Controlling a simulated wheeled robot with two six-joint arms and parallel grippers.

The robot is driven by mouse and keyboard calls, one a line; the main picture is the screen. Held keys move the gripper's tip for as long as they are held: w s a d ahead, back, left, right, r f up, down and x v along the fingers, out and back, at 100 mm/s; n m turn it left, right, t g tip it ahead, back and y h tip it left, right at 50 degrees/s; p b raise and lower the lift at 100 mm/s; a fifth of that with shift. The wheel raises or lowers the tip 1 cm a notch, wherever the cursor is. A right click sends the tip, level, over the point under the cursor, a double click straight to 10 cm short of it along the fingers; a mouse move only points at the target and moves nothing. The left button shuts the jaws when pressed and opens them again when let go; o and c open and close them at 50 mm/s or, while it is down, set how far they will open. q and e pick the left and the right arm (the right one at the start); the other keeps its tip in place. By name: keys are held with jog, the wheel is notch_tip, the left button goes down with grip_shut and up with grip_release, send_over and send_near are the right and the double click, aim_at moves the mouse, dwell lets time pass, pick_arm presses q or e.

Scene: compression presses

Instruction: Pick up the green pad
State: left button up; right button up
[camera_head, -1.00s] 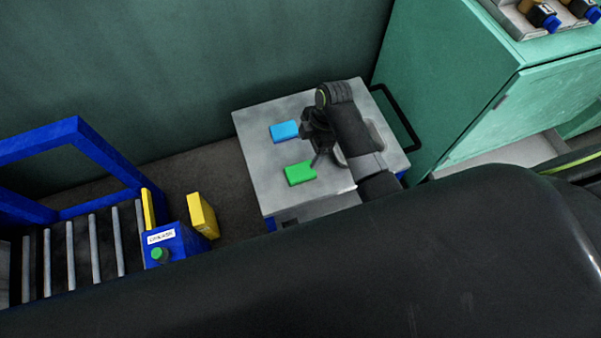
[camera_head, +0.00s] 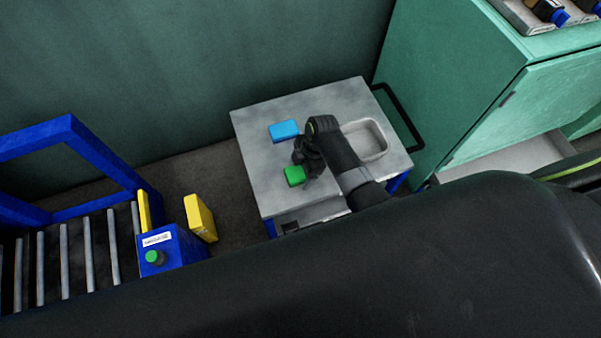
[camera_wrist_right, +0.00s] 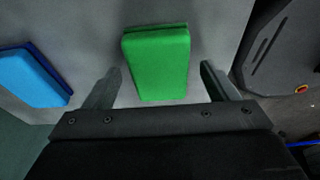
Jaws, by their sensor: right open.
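The green pad (camera_head: 294,175) lies on the grey top of the cart (camera_head: 262,112), partly hidden by my right gripper in the head view. In the right wrist view the green pad (camera_wrist_right: 158,62) lies beyond and between the two open fingers. My right gripper (camera_wrist_right: 160,85) is open and empty, with the pad's near end reaching toward the gap between its fingertips. In the head view my right gripper (camera_head: 308,172) is at the pad's right side. I cannot tell whether it touches the pad. My left gripper is not in view.
A blue pad (camera_head: 284,131) lies behind the green one; it also shows in the right wrist view (camera_wrist_right: 32,78). A shallow tray (camera_head: 380,152) is set at the cart's right. A green cabinet (camera_head: 455,90) stands right, a roller conveyor (camera_head: 64,262) left.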

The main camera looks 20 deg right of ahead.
jog(key=shift+f, duration=0.2)
dwell(0.6)
jog(key=c, duration=1.1)
